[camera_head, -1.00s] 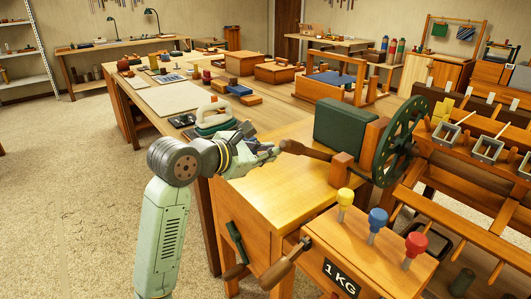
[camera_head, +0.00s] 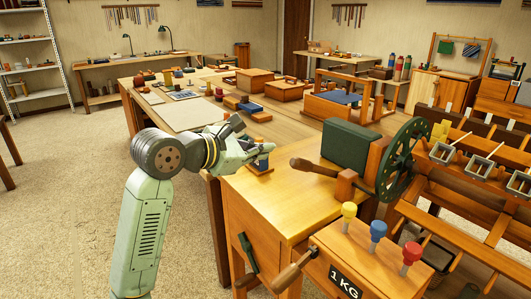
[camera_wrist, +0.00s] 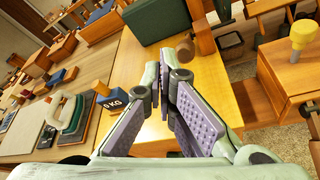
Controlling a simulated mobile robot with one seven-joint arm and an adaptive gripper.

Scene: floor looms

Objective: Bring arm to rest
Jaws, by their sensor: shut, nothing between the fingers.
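My gripper (camera_head: 265,153) is at the end of my bent arm, over the near end of the long wooden bench in the head view. Its fingers are drawn together and hold nothing. In the wrist view the gripper (camera_wrist: 166,75) shows its purple pads meeting towards the tips. Beyond the tips are the brown crank handle (camera_wrist: 183,49) and the yellow-brown wooden top of the machine stand (camera_wrist: 215,85). The handle also shows in the head view (camera_head: 312,167), to the right of the fingers and apart from them.
A dark green block (camera_head: 350,146) and a green wheel (camera_head: 405,160) stand right of my gripper. Yellow, blue and red knobs (camera_head: 377,230) stand in front. A weight marked KG (camera_wrist: 110,97) and a handled tool (camera_wrist: 63,122) lie left in the wrist view. Carpet (camera_head: 60,200) at left is open.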

